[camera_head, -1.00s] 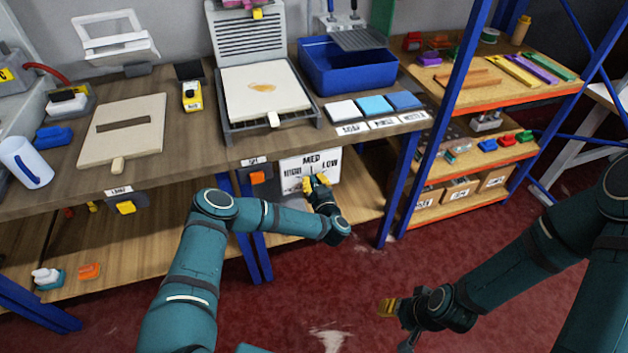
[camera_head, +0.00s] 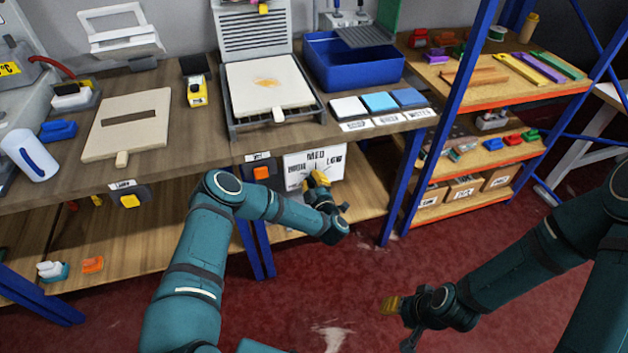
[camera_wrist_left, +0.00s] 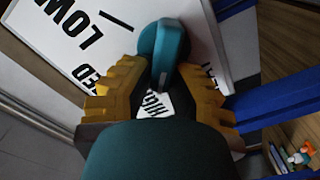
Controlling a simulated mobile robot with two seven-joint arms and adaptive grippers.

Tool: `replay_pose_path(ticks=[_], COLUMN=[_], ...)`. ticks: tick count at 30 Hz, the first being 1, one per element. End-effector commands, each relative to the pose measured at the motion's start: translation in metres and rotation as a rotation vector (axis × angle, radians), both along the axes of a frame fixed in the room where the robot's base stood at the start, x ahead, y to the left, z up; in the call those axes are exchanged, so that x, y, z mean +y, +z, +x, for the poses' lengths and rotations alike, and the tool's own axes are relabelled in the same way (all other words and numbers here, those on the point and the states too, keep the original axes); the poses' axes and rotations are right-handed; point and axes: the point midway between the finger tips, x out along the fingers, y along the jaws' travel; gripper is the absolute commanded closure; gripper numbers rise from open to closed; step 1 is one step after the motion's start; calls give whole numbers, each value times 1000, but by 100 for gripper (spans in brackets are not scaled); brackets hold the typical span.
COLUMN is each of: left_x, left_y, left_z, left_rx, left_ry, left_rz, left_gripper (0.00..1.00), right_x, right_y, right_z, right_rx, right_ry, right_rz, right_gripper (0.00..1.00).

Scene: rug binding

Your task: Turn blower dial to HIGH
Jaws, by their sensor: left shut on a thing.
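The blower dial panel (camera_head: 330,163) is a white plate below the bench edge, marked HIGH, MED and LOW. My left gripper (camera_head: 318,179) is in front of its lower middle. In the left wrist view its yellow fingers (camera_wrist_left: 165,95) are shut around a teal knob (camera_wrist_left: 168,45), the dial's handle. The LOW mark (camera_wrist_left: 78,25) and part of MED show at the left there; HIGH (camera_wrist_left: 153,103) shows between the fingers, partly covered. The knob's exact pointing is unclear. My right gripper (camera_head: 392,305) is low over the red floor, away from the panel; its opening is not clear.
An orange switch (camera_head: 262,173) is just left of the panel. A yellow switch (camera_head: 130,201) is farther left. The workbench (camera_head: 190,140) is above, carrying a white screen press bed (camera_head: 265,84) and a blue tub (camera_head: 355,70). A blue post (camera_head: 405,190) stands to the right.

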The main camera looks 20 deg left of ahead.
Motion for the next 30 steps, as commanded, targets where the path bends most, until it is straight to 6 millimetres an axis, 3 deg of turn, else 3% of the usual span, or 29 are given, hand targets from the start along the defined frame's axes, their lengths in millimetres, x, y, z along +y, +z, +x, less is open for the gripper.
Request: replay_pose_path(ticks=[11,27,28,30], left_x=[3,3,3,3], left_y=[-2,-1,-1,-2], left_z=[0,0,0,0], left_rx=[-90,-103,-103,-103], left_ry=[1,1,1,1], left_rz=[-127,-146,-146,-146], left_gripper=[100,100,71,52], right_x=[0,0,0,0], right_y=[-6,-7,-7,-7], right_z=[1,1,1,1], right_rx=[-3,-4,-4,-4], right_ry=[-1,-1,-1,-1], right_rz=[0,0,0,0], right_gripper=[53,53,53,53])
